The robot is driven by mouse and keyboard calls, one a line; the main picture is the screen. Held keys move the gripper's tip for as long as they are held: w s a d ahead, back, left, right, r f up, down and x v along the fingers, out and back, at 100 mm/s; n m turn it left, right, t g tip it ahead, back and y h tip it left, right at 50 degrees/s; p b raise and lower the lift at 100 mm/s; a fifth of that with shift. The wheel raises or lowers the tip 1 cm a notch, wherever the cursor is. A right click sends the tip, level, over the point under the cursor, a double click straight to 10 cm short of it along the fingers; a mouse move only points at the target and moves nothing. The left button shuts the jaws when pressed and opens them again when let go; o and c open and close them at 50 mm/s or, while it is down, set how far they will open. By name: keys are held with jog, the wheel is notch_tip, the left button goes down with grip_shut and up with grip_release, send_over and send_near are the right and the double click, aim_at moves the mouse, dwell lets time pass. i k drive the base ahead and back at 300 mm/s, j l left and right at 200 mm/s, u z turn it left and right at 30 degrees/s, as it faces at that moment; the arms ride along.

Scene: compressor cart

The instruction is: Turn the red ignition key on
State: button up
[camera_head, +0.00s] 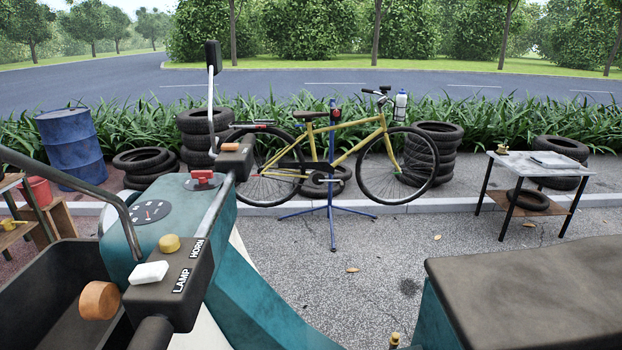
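The red ignition key (202,177) sits on top of the teal steering housing (160,205), behind the dark handlebar and next to the round gauge (151,212). Its red grip stands up from a flat base. The handlebar partly overlaps the area at its right. My gripper is not in view, so its state and distance from the key do not show.
A black switch box (190,285) marked LAMP and HORN carries a white switch (149,272) and a yellow button (169,243). A mirror (212,57) rises on a stalk. A dark seat (530,290) is at right. Beyond stands a yellow bicycle (345,150).

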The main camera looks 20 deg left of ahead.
aim_at(203, 176)
jog(key=u, duration=1.55)
jog(key=j, duration=0.1)
